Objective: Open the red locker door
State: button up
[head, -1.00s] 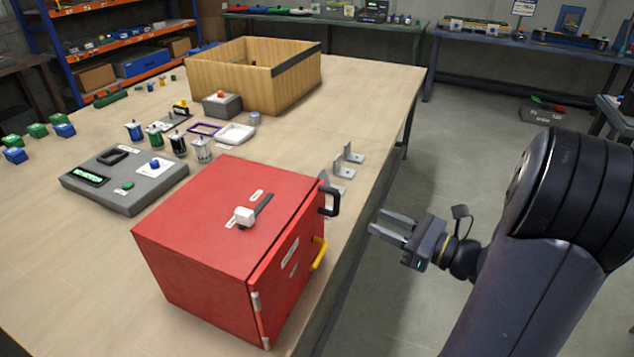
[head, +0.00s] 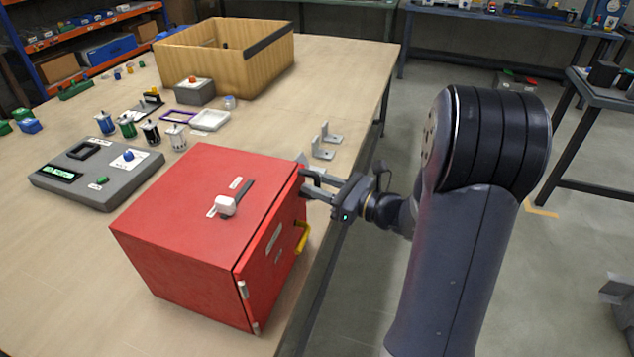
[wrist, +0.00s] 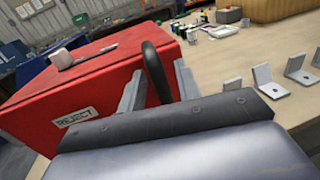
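The red locker (head: 190,205) stands on the wooden workbench near its right edge. Its red door (head: 270,245) faces right, looks shut, and has grey hinges at the near edge. A black handle (wrist: 156,72) sits at the door's far edge; in the head view my gripper mostly hides it. My gripper (head: 308,181) is at that handle. In the wrist view its two fingers (wrist: 159,88) are apart, one on each side of the handle, with gaps showing. The door also carries a yellow handle (head: 303,237) lower down and a label reading REJECT (wrist: 75,117).
Metal angle brackets (head: 325,142) stand on the bench just beyond the locker. A grey control panel (head: 95,172) and several small canisters lie to its left. A wooden bin (head: 215,60) is farther back. The floor right of the bench is open.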

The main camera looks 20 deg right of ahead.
jog(key=shift+w+a, duration=0.2)
jog(key=shift+c, duration=0.3)
grip_shut()
